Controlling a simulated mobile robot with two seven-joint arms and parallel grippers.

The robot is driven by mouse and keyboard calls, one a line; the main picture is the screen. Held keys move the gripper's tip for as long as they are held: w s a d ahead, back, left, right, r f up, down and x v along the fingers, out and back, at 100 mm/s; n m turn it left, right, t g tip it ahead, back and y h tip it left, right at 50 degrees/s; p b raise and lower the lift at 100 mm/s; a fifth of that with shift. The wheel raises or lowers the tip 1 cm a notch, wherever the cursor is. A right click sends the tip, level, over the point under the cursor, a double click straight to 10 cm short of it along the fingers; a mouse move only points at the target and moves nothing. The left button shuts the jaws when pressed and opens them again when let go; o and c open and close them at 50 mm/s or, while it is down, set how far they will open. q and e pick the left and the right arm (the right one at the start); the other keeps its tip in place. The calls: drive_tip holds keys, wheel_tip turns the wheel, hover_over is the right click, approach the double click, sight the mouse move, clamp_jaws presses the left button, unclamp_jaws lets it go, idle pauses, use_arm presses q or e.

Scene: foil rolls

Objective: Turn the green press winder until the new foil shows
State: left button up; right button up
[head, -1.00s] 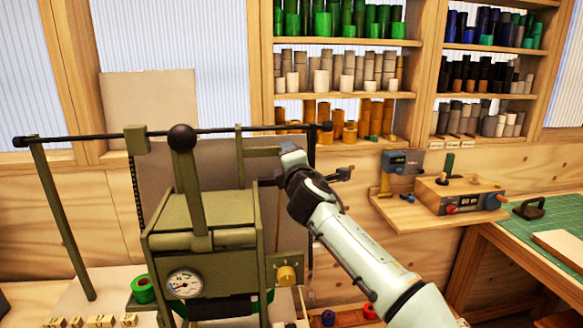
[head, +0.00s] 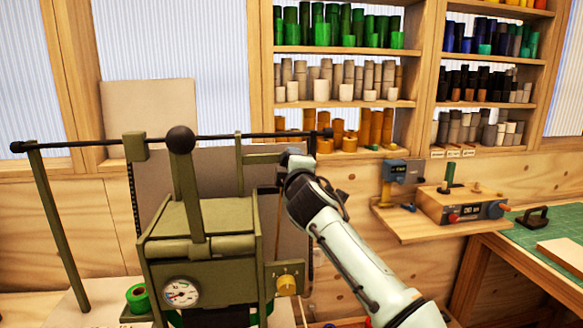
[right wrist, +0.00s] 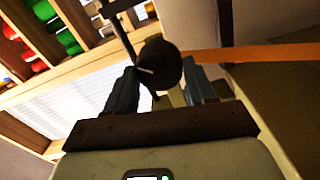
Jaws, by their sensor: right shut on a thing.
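The green press (head: 200,225) stands at the left of centre in the head view, with a lever topped by a black ball and a dial on its front. My right gripper (head: 290,160) is at the press's upper right side, its fingers mostly hidden there. In the right wrist view, my right gripper (right wrist: 163,85) has its two fingers on either side of a dark round knob (right wrist: 160,62) on a rod, which appears to be the winder handle, and is shut on it. An orange strip (right wrist: 255,54) runs right from behind the knob. My left gripper is not in view.
A green roll (head: 138,298) sits at the press's lower left. A long black bar (head: 90,143) crosses above the press. Shelves (head: 345,103) of coloured rolls stand behind. A small wall ledge (head: 415,225) with devices and a green-matted table (head: 560,235) are to the right.

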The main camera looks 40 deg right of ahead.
drive_tip(key=o, duration=1)
drive_tip(key=shift+o, duration=0.2)
use_arm(q)
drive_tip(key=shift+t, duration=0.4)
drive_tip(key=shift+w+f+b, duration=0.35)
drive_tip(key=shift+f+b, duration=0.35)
drive_tip(key=shift+b, duration=0.2)
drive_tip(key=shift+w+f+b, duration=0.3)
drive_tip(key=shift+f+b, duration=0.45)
drive_tip(key=shift+b, duration=0.1)
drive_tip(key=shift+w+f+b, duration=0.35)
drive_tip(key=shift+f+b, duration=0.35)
drive_tip(key=shift+b, duration=0.2)
use_arm(e)
drive_tip(key=v, duration=1.3)
drive_tip(key=shift+s, duration=0.2)
